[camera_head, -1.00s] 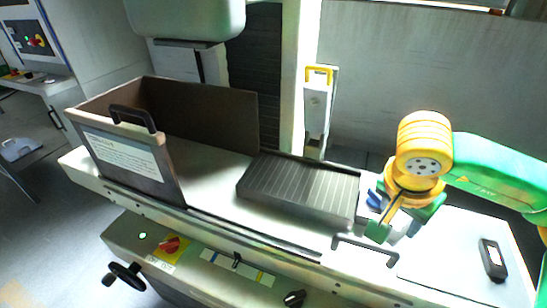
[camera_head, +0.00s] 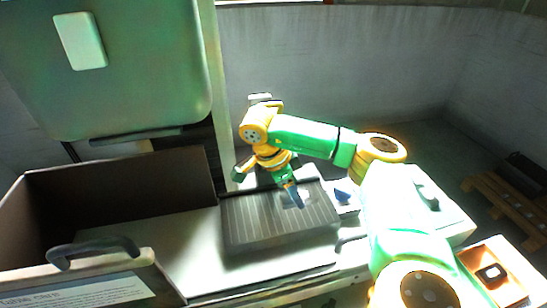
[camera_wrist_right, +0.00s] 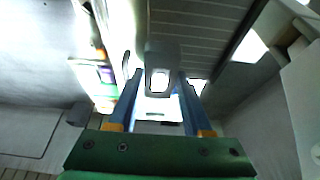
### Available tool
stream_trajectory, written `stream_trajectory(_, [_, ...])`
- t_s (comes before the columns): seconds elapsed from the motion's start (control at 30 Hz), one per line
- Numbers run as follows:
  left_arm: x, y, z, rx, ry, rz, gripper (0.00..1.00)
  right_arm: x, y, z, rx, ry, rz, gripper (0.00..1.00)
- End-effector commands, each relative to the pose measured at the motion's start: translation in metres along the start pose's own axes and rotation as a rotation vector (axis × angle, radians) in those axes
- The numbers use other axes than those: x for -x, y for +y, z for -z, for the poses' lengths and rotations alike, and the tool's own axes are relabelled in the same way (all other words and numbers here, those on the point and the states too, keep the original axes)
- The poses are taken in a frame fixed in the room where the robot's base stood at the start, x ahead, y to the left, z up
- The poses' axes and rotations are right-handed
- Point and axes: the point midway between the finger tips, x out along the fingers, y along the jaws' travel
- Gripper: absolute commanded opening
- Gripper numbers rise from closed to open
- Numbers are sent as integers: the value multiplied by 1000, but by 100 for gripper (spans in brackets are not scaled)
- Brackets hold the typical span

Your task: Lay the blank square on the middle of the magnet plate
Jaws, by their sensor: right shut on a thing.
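The magnet plate (camera_head: 265,222) is a dark grey, striped block on the machine bed, at the centre of the head view. Its stripes also show at the top of the wrist view (camera_wrist_right: 205,22). My right gripper (camera_head: 294,196) points down over its right half, towards the back. In the wrist view its blue fingers (camera_wrist_right: 160,88) are shut on a grey squarish piece with a pale opening, which I take for the blank (camera_wrist_right: 162,50). In the head view the blank is small and mostly hidden at the fingertips. I cannot tell whether it touches the plate. My left gripper is not in view.
A dark-walled tank with a black handle (camera_head: 95,250) stands left of the plate. A green machine head (camera_head: 130,70) hangs above at the left. A small blue thing (camera_head: 344,191) lies just right of the plate. The bed left of the plate is clear.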

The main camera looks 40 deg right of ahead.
Motion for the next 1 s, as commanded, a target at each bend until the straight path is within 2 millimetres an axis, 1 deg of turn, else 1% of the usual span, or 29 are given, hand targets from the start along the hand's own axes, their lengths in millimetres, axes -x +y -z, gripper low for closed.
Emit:
stream_trajectory(0.03, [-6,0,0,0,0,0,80,-6,-10,-11,1,-1,-4,0])
stream_trajectory(0.1, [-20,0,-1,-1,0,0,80,-25,-22,-26,3,-2,-6,0])
stream_trajectory(0.2, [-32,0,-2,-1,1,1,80,-39,-37,-41,3,-3,-4,0])
stream_trajectory(0.33, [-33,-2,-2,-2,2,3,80,-42,-47,-46,1,-2,0,0])
stream_trajectory(0.4, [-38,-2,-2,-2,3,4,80,-49,-51,-52,2,-1,-2,0])
stream_trajectory(0.43, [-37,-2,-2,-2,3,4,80,-52,-53,-55,2,0,-4,0])
stream_trajectory(0.47, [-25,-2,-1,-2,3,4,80,-53,-52,-54,4,3,-7,0])
stream_trajectory(0.5, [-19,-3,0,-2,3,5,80,-59,-52,-56,5,3,-7,0])
stream_trajectory(0.57, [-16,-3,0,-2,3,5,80,-68,-52,-59,3,2,-4,0])
stream_trajectory(0.67, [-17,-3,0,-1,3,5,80,-75,-53,-62,2,1,-1,0])
stream_trajectory(0.93, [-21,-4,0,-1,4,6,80,-79,-53,-64,1,1,0,0])
stream_trajectory(0.97, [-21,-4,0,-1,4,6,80,-79,-53,-64,2,0,0,55])
stream_trajectory(1.0, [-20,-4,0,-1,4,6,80,-78,-53,-64,2,0,0,66])
